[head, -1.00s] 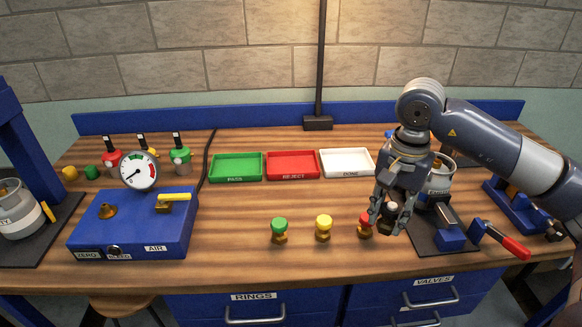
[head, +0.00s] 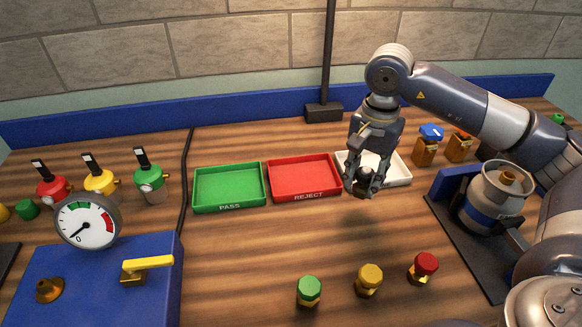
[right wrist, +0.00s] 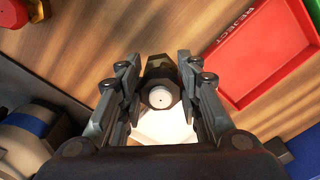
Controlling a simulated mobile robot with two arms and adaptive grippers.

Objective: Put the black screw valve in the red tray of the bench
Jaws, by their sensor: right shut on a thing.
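My right gripper (head: 365,190) is shut on the black screw valve (head: 367,177), at the front left part of the white tray in the head view. In the right wrist view the valve (right wrist: 160,72) sits between the two fingers, with a pale round end facing the camera. The red tray (head: 304,180), marked REJECT, is empty and lies just left of the gripper; it also shows at the upper right of the right wrist view (right wrist: 262,62). My left gripper is not in view.
A green PASS tray (head: 228,188) lies left of the red one. The white tray (head: 400,172) is partly behind my gripper. Green (head: 309,290), yellow (head: 369,279) and red-topped (head: 423,267) valves stand in front. A blue gauge box (head: 95,285) is at left.

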